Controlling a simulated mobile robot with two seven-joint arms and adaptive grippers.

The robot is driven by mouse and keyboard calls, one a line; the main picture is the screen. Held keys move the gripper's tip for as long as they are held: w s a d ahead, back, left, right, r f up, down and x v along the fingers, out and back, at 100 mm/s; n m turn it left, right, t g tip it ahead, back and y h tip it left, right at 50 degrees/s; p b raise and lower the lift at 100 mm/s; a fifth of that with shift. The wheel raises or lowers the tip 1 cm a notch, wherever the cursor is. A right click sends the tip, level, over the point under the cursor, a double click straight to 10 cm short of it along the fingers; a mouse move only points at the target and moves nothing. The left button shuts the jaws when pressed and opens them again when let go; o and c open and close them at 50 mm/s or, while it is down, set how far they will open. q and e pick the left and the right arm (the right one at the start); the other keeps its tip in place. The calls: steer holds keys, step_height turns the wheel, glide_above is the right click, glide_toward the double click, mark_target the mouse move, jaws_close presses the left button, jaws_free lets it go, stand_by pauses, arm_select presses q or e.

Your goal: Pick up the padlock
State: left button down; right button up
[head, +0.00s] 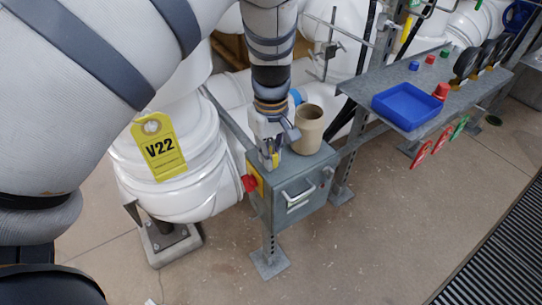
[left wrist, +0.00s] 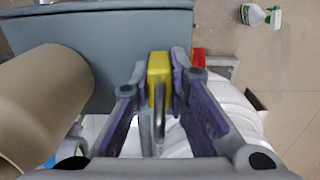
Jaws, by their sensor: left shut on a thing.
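The padlock (left wrist: 158,72) has a yellow body and a metal shackle. In the left wrist view it sits between the two fingers of my left gripper (left wrist: 160,90), with the shackle pointing back toward the camera. In the head view the padlock (head: 275,159) is a small yellow patch at the fingertips, mostly hidden. My left gripper (head: 270,157) points down over the left part of the grey metal box's top, shut on the padlock. I cannot tell whether the padlock touches the box top. My right gripper is not in view.
A tan cup (head: 309,130) stands close beside the gripper on the grey box (head: 302,190). A red knob (head: 249,183) is on the box's left side. A blue tray (head: 408,106) lies on the bench to the right. A yellow V22 tag (head: 158,147) hangs by white pipework.

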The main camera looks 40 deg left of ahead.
arm_select(q)
step_height(320, 180, up, 3)
steer(key=shift+f, duration=0.1)
steer(key=s+d, duration=0.3)
steer(key=d, duration=0.5)
steer(key=s+d+p, duration=0.1)
steer(key=s+d, duration=0.3)
steer(key=d, duration=0.4)
steer(key=shift+d, duration=0.35)
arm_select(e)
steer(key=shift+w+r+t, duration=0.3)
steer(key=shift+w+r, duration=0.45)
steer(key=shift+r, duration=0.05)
